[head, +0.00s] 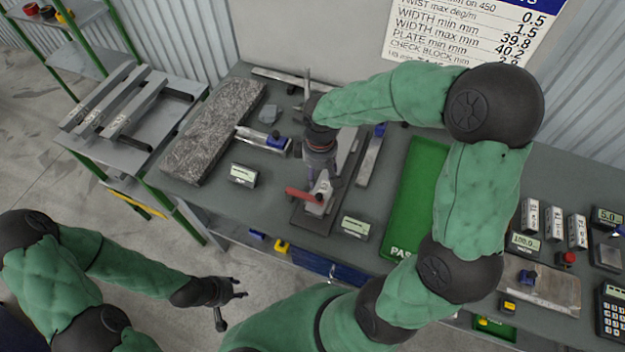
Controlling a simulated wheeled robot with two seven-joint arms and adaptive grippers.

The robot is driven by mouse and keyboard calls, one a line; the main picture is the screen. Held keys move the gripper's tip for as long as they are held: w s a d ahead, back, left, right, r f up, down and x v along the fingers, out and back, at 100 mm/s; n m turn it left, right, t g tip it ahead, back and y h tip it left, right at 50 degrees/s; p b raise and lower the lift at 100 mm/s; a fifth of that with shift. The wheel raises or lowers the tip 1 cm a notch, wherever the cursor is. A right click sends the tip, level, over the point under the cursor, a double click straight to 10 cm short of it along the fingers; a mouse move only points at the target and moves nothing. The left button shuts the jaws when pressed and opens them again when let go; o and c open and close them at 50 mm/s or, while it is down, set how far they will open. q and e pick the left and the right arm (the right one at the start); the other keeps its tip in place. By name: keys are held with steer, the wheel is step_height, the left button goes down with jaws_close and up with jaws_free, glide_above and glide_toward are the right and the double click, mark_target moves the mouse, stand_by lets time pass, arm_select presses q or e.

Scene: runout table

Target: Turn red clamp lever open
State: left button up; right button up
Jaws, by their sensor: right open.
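The red clamp lever (300,194) sticks out to the left from a grey clamp (318,207) on a dark base plate (313,222), near the front of the table. My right gripper (322,176) points down right above and behind the clamp, close to the lever's pivot end. It is open, and its fingertips partly cover the clamp's top. I cannot tell whether they touch the lever. My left gripper (238,290) is off the table, in front of its front edge at lower left. Its fingers look spread and empty.
A granite slab (213,130) lies at the left of the grey table (275,210). Small displays (243,175) (355,227) stand on both sides of the clamp. A green tray (412,190) lies to the right, partly behind my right arm. A shelf cart (150,150) stands at left.

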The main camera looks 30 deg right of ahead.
mark_target(319, 196)
steer(key=f, duration=0.3)
steer(key=f+b, duration=0.1)
steer(key=f, duration=0.6)
steer(key=shift+s+f, duration=0.25)
steer(key=shift+c, duration=0.2)
jaws_close()
